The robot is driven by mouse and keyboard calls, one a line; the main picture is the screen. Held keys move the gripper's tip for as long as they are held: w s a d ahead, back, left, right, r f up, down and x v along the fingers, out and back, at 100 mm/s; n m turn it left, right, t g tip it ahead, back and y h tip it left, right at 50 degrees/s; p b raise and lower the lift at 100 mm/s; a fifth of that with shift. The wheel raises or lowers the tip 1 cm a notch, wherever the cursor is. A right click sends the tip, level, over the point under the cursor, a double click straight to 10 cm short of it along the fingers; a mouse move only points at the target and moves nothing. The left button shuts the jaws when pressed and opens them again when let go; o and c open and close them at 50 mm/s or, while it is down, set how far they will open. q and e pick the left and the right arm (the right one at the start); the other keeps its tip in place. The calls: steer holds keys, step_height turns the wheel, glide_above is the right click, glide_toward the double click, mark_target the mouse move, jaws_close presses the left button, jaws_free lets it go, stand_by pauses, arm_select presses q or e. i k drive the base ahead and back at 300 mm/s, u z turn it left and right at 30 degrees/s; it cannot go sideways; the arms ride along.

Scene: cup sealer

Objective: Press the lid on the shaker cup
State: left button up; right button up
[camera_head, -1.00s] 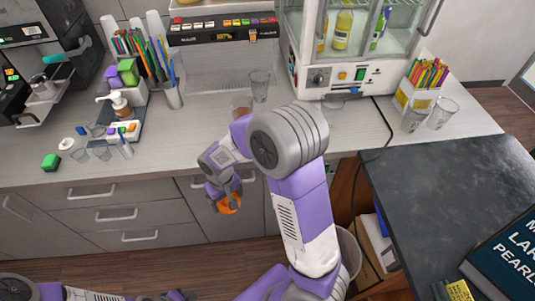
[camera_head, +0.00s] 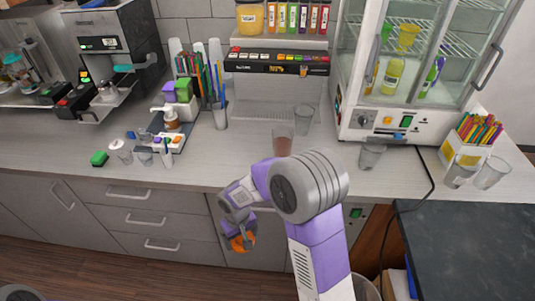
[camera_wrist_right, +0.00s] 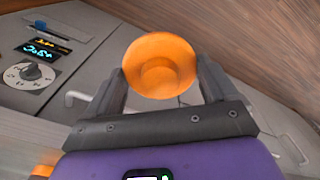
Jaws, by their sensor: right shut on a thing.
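My right gripper (camera_head: 240,240) is shut on an orange lid (camera_head: 243,243). It holds the lid low, in front of the drawers and below the counter edge. The right wrist view shows the round orange lid (camera_wrist_right: 160,66) between the two fingers, with a raised middle. A clear cup with reddish-brown content (camera_head: 283,141) stands on the counter behind my right arm; whether it is the shaker cup I cannot tell. The lid is well apart from this cup. My left gripper is not in view.
Clear cups stand on the counter, one behind the brown-filled cup (camera_head: 304,120) and one right of it (camera_head: 371,156). A pump bottle (camera_head: 172,118), small cups and a straw holder (camera_head: 220,116) stand left. A glass-door cabinet (camera_head: 400,115) stands right. The middle-left counter front is clear.

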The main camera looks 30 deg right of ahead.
mark_target(282, 135)
steer(key=u, duration=1.45)
steer(key=i, duration=0.7)
steer(key=z, duration=3.2)
